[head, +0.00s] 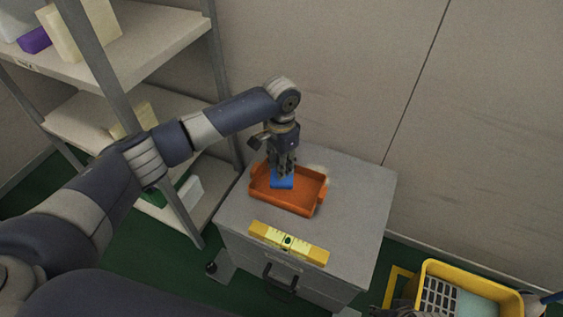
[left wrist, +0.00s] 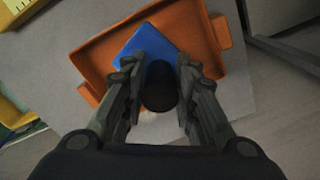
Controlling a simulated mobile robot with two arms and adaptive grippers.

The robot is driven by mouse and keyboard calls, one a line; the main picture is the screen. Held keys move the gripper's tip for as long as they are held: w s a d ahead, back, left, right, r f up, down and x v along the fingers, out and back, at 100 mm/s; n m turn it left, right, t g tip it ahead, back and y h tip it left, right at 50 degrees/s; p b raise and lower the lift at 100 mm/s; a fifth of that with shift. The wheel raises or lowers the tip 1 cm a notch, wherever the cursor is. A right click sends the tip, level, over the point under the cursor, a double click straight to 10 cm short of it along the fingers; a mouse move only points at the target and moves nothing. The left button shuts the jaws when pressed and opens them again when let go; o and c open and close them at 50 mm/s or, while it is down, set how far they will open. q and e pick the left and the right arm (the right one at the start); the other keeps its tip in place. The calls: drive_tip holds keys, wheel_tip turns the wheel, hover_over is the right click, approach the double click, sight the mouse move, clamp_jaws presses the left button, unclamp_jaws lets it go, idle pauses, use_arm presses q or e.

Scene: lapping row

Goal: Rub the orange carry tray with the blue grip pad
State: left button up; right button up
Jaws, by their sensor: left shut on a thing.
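The orange carry tray (head: 293,203) lies on top of a grey drawer cabinet, and its rim and a side handle also show in the left wrist view (left wrist: 92,62). The blue grip pad (head: 282,182) is inside the tray, near its back wall; the wrist view shows its flat blue face (left wrist: 140,42) over the tray floor. My left gripper (head: 284,168) points down from above, shut on the pad's dark round knob. Whether the pad touches the tray floor is hard to tell. A dark part at the bottom edge may be my right gripper (head: 393,309); its fingers are unclear.
Shelving (head: 160,45) stands at left, and a wall is behind. A yellow bucket (head: 470,275) stands at lower right. The cabinet's right side is clear.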

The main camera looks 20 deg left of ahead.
use_arm(q)
drive_tip(key=shift+r+p, duration=0.6)
drive_tip(key=shift+p, duration=0.05)
drive_tip(key=shift+r+p, duration=0.45)
drive_tip(key=shift+p, duration=0.2)
use_arm(e)
wheel_tip(320, 180, down, 9)
drive_tip(key=s, duration=0.1)
drive_tip(key=shift+s+d+f, duration=0.15)
drive_tip(key=shift+s, duration=0.2)
